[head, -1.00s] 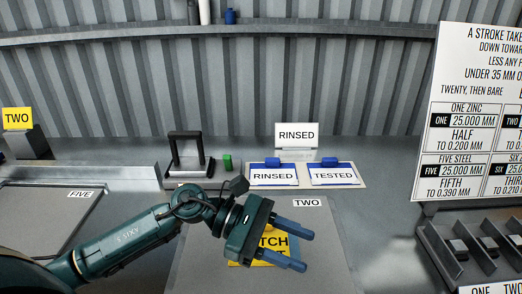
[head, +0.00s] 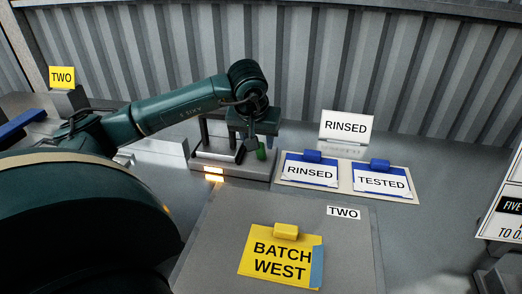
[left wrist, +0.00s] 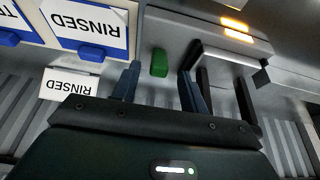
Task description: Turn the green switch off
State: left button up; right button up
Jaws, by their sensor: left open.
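The green switch (head: 261,150) is a small upright green block on the right part of a grey unit (head: 232,168) at the back of the worktop. It also shows in the left wrist view (left wrist: 159,62). My left gripper (head: 256,146) is above the unit, pointing down and open. In the left wrist view the switch lies between its two blue fingers (left wrist: 158,72), with a gap on each side. A light (head: 213,174) on the unit's front glows orange. My right gripper is in neither view.
A dark upright frame (head: 203,130) stands on the unit just left of the switch, close to one finger. RINSED (head: 310,172) and TESTED (head: 380,181) cards lie to the right. A grey mat (head: 345,240) with a yellow BATCH WEST card (head: 280,255) lies in front.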

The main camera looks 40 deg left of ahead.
aim_at(261, 158)
pick_arm(q)
jog(key=x, duration=0.6)
jog(key=shift+w, duration=0.1)
jog(key=shift+c, duration=0.2)
grip_shut()
